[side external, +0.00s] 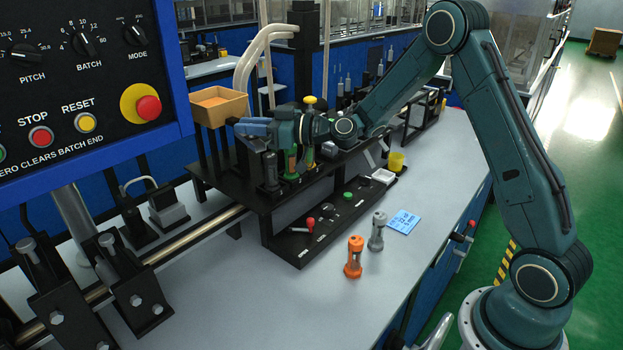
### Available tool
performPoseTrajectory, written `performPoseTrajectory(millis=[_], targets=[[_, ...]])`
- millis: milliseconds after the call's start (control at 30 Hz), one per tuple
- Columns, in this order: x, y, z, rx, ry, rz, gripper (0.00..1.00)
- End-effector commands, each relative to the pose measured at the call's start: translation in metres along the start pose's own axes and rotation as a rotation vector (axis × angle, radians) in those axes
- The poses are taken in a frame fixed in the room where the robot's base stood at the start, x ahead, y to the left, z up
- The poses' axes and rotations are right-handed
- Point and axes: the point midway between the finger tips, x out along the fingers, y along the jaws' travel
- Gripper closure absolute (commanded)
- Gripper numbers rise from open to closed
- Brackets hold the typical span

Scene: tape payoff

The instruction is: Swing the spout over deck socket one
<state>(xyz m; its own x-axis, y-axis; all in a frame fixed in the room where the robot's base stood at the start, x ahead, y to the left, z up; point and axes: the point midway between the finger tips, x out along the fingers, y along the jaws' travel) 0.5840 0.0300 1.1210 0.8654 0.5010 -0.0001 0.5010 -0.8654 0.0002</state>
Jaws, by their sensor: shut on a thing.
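My gripper (240,125) is at the left end of my arm, beside the lower right of an open-topped tan box (220,104). Its jaws are shut on a small part there; this part is mostly hidden, and I cannot tell whether it is the spout. The black raised deck (285,190) lies below and to the right of the gripper. On it stand a dark tool (270,172), a green-and-orange tool (291,163) and a yellow-topped tool (310,118), partly behind my wrist. I cannot make out which place is socket one.
A black panel (322,228) with a red lever and buttons lies in front of the deck. An orange piece (354,257), a grey piece (377,231) and a blue card (404,222) are on the table. A control box (85,75) fills the upper left.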

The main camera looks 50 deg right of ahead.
Motion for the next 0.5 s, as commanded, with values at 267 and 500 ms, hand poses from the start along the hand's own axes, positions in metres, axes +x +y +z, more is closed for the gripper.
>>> performPoseTrajectory(millis=[267, 500], targets=[[-0.0013, 0.0038, 0.0002, 0.003, -0.001, -0.044, 1.0], [-0.0053, 0.0092, 0.0001, 0.001, 0.002, -0.157, 1.0]])
